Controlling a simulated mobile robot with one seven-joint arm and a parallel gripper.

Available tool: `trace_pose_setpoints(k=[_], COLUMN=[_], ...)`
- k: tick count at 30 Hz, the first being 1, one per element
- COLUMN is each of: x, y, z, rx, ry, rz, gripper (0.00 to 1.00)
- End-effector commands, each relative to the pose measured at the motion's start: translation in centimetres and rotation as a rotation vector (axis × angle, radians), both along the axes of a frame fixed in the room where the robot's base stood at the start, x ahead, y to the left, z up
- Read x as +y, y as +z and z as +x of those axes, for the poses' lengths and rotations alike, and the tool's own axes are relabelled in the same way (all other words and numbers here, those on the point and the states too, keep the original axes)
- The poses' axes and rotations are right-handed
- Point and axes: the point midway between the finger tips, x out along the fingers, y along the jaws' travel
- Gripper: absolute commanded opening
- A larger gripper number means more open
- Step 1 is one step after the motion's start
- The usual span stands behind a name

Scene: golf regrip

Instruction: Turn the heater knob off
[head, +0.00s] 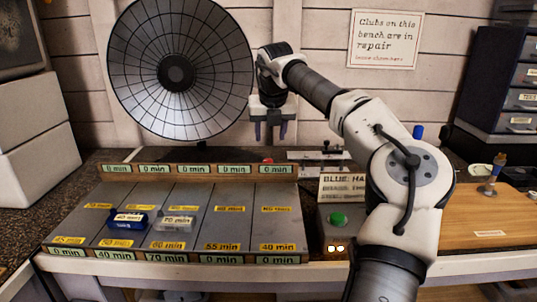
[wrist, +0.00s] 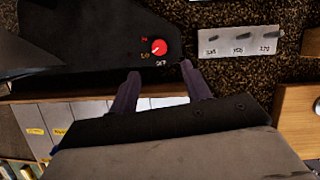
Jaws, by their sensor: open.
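The heater is a large round dish with a wire grille (head: 208,50) at the back left in the head view. Its red knob (wrist: 158,47) sits on a dark base (wrist: 100,40) in the wrist view, with small markings around it. A white mark shows on the knob; its exact setting is too small to read surely. In the head view only a bit of red (head: 267,160) shows below my gripper (head: 270,135). My gripper is open and empty, pointing down above the knob area. In the wrist view its fingertips (wrist: 159,70) lie either side of the knob's line, apart from it.
A rack of grey lanes (head: 190,200) with minute labels stands in front, holding a blue box (head: 122,220) and a clear box (head: 175,224). A pale plate with several dark pieces (wrist: 240,40) lies right of the knob. A green button (head: 338,218) stands front right.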

Motion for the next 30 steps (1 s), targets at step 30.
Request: trace_pose_setpoints(k=[30], x=[0.6], y=[-8.5], z=[3.5], rx=[-0.001], ry=[0.003], rz=[0.002], gripper=[0.31])
